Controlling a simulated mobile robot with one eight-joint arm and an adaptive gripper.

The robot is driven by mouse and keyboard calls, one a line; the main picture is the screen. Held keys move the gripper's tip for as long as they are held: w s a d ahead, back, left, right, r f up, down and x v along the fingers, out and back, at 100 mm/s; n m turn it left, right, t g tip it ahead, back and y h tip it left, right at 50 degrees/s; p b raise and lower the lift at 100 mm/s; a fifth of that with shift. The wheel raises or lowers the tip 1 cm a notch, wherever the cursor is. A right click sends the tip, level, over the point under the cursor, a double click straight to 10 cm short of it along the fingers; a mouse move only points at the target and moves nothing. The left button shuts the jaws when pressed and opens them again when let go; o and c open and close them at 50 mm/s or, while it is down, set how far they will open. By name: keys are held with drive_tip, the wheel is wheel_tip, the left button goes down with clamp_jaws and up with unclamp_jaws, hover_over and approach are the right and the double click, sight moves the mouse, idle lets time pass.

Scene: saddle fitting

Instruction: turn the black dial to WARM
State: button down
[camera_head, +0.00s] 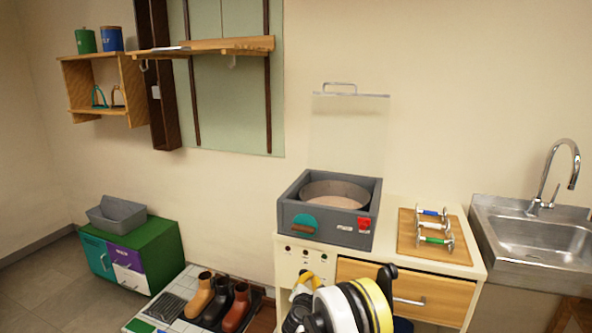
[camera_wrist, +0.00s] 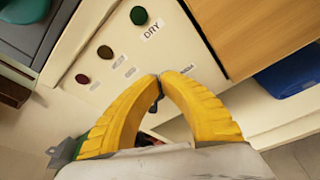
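The black dial (camera_head: 303,272) is on the white front panel (camera_head: 290,262) of the counter, below a row of small round lights. My gripper (camera_head: 312,276) is right in front of it and covers part of it. In the wrist view my gripper (camera_wrist: 159,76) has its yellow fingertips together, over the panel. A small dark piece (camera_wrist: 155,102), probably part of the dial, shows in the gap behind the tips. I cannot tell whether the tips touch the dial. A DRY label (camera_wrist: 152,30) is readable; the WARM label and the dial's pointer are not readable.
A grey box (camera_head: 328,230) with a round pan and a red switch sits above the panel. A wooden drawer (camera_head: 440,299) is to the right, then a sink (camera_head: 540,235). A blue bin (camera_wrist: 288,72) shows under the drawer.

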drive_tip(key=v, duration=0.3)
drive_tip(key=f+v, duration=0.1)
drive_tip(key=v, duration=0.1)
drive_tip(key=shift+s+a, duration=0.3)
drive_tip(key=shift+a, duration=0.1)
drive_tip(key=shift+w+a+r, duration=0.2)
drive_tip(key=shift+w+r, duration=0.05)
drive_tip(key=shift+w, duration=0.9)
drive_tip(key=shift+w+a+r, duration=0.2)
drive_tip(key=shift+w, duration=0.95)
drive_tip(key=shift+w+a+r, duration=0.25)
drive_tip(key=shift+w, duration=0.9)
drive_tip(key=shift+s+d+f, duration=0.1)
drive_tip(key=shift+d+f, duration=0.05)
drive_tip(key=shift+d, duration=0.2)
drive_tip(key=shift+s+d+f, duration=0.15)
drive_tip(key=shift+d+f, duration=0.05)
drive_tip(key=shift+d, duration=0.25)
drive_tip(key=shift+s+d+f, duration=0.2)
drive_tip(key=shift+d+f, duration=0.15)
drive_tip(key=shift+d, duration=0.1)
drive_tip(key=shift+d+f, duration=0.1)
drive_tip(key=shift+f, duration=0.1)
